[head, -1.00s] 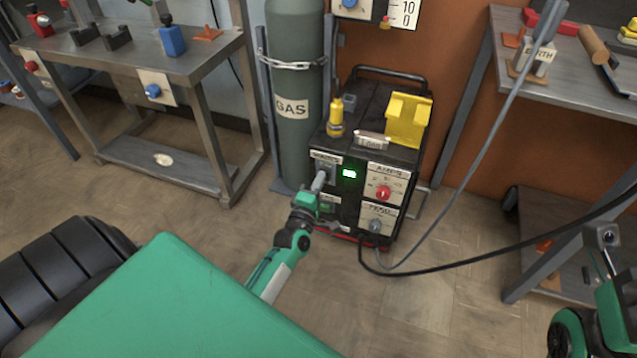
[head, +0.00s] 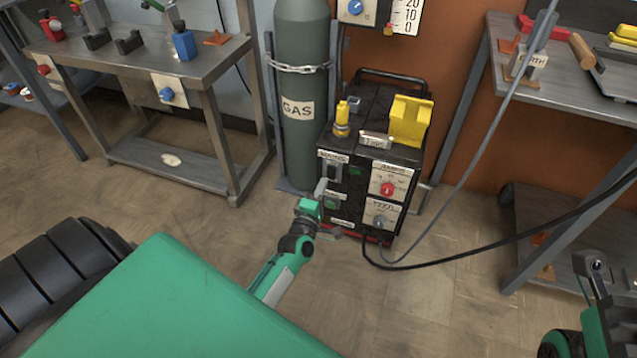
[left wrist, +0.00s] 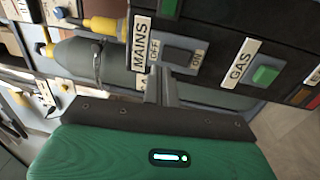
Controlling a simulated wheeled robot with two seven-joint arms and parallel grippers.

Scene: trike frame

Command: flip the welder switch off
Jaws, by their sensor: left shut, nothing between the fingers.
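The welder (head: 400,155) is a black box with a yellow holder on top, standing on the floor beside the gas cylinder. Its mains switch (head: 335,173) is on the upper left of the front panel. In the left wrist view the dark rocker (left wrist: 184,52) sits between OFF and ON marks, next to a MAINS label; its tilt is hard to tell. The tips also show close to the OFF end (left wrist: 158,80); contact is unclear.
The gas cylinder (head: 304,130) stands close left of the welder. A green GAS button (left wrist: 265,75) is near the switch. A grey cable (head: 467,170) and a black cable (head: 500,253) run right. My right gripper (head: 597,268) is at the right edge.

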